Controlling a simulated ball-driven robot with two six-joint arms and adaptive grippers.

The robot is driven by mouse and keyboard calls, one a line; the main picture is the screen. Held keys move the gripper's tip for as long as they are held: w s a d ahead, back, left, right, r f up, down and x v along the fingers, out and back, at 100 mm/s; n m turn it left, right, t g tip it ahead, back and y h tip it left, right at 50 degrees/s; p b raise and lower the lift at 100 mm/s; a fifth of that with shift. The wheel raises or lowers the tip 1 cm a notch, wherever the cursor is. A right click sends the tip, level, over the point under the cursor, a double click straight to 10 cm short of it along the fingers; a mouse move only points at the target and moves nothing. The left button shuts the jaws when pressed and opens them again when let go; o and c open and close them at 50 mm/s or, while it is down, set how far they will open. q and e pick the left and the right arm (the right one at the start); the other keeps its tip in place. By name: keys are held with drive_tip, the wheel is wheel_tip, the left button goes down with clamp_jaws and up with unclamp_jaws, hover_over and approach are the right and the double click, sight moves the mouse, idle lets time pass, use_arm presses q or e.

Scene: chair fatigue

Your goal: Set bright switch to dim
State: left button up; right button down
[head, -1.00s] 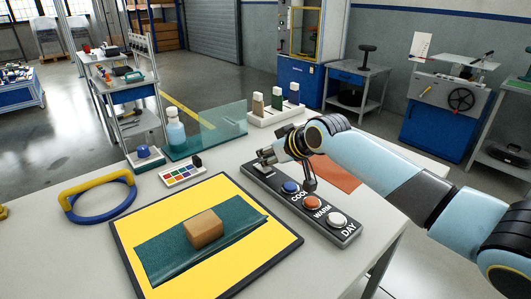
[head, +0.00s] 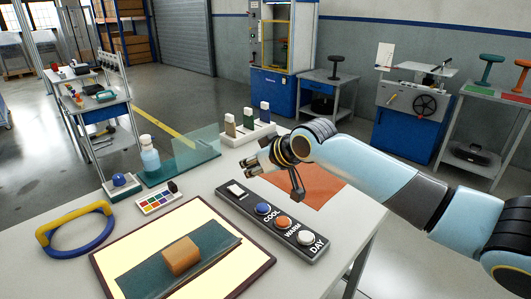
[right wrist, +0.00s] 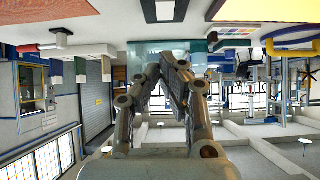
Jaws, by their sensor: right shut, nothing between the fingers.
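A dark control strip (head: 291,246) lies on the table. At its far left end is a white rocker switch (head: 236,189); I cannot read a label by it or tell its tilt. Blue, orange and white buttons follow along the strip, beside the words COOL, WARM and DAY. My right gripper (head: 248,167) is shut and empty, above and behind the rocker, apart from it. In the right wrist view, upside down, the fingertips (right wrist: 176,58) meet below the strip's end with the white rocker (right wrist: 165,10). My left gripper is not in view.
A pale, glowing panel (head: 215,273) bears a teal sheet and a tan block (head: 182,255). A blue and yellow ring handle (head: 75,230), a colour chart (head: 158,198) and a bottle (head: 149,155) stand left. An orange mat (head: 312,188) lies behind the strip.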

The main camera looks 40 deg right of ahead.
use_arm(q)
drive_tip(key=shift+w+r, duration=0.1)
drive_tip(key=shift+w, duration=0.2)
use_arm(e)
drive_tip(key=v, duration=0.6)
